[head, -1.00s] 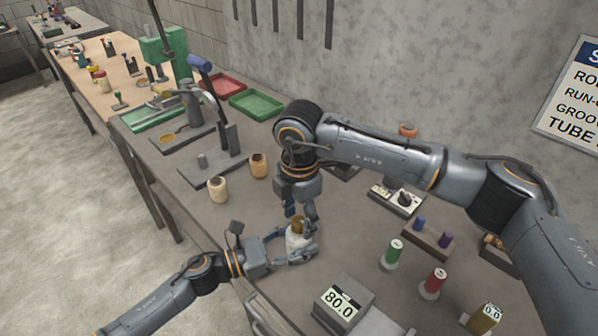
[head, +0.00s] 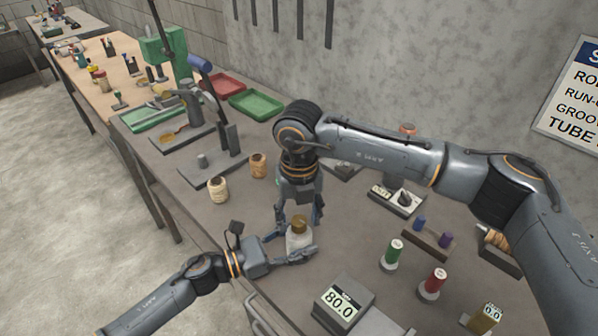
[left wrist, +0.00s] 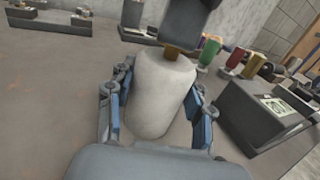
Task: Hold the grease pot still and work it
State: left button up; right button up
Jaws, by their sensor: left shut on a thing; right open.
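The grease pot (head: 297,239) is a pale, whitish cylinder with a brown-gold top (head: 299,225). It stands on the bench near its front edge. My left gripper (head: 300,252) is shut on its body from the left. In the left wrist view the pot (left wrist: 158,95) fills the space between the two blue-padded fingers, and only a bit of its brown top (left wrist: 172,53) shows. My right gripper (head: 300,212) points down above the pot, open, with its fingers spread either side above the top. The dark block over the pot in the left wrist view hides most of the top.
A scale reading 80.0 (head: 341,301) stands to the right in front. Two wooden pots (head: 218,189) and a dark fixture stand to the left. Bare bench lies between them.

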aim_at(298, 220)
jog(key=n, duration=0.5)
jog(key=shift+n, duration=0.4)
jog(key=n, duration=0.5)
jog(key=shift+n, duration=0.3)
jog(key=n, duration=0.5)
jog(key=shift+n, duration=0.4)
jog(key=n, duration=0.5)
notch_tip(298, 220, up, 12)
jog(key=shift+n, duration=0.3)
